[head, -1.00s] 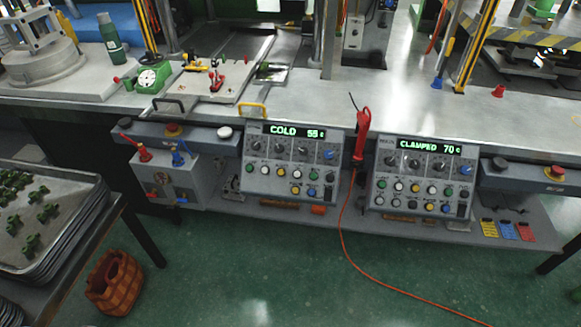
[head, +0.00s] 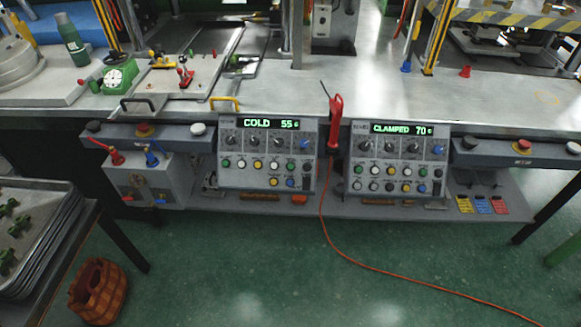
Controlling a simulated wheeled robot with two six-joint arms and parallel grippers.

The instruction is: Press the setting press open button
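Two grey control panels stand side by side below the bench's front edge in the head view. The left control panel (head: 237,166) has a green display (head: 270,123) reading "COLD 55". The right control panel (head: 359,157) has a display (head: 401,129) reading "CLAMPED 70". Each has a row of dark knobs and rows of round green, white, yellow, blue and dark buttons, such as the right panel's green button (head: 358,170). The button labels are too small to read, so I cannot tell which one is the open button. Neither of my grippers is in view.
A red handheld tool (head: 335,122) hangs between the panels, its orange cable (head: 390,269) trailing over the floor. A tray rack (head: 62,225) and brown basket (head: 98,290) stand at lower left. Green floor (head: 240,265) in front of the panels is otherwise open.

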